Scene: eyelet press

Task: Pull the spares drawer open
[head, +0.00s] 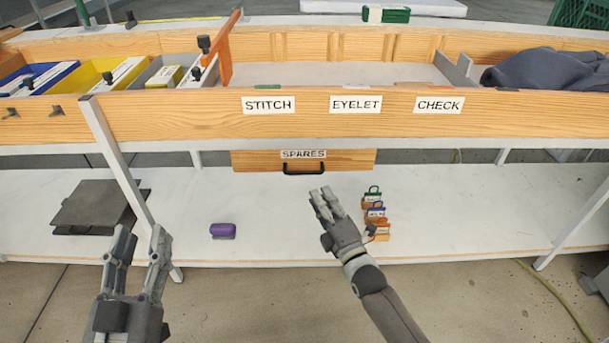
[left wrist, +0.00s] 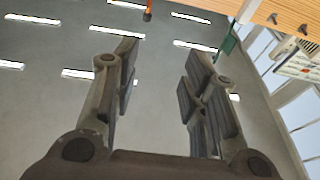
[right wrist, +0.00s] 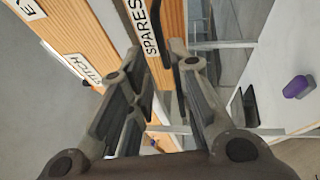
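The spares drawer (head: 250,161) has a wooden front with a SPARES label and hangs under the bench; it looks closed. Its black bar handle (head: 303,172) is on the front. My right gripper (head: 323,192) is just below and right of the handle in the head view, with fingers pointing toward the drawer. In the right wrist view its fingers are apart, and the dark handle (right wrist: 157,22) shows ahead, near the gap between the fingertips; no contact is visible. My left gripper (head: 140,238) is open and empty, off to the left in front of the lower shelf.
The bench rail (head: 200,115) with STITCH, EYELET and CHECK labels runs above the drawer. On the lower shelf (head: 290,220) are a purple item (head: 222,230), small tagged blocks (head: 375,213) right of my right gripper, and dark plates (head: 92,205). A bench leg (head: 120,170) stands left.

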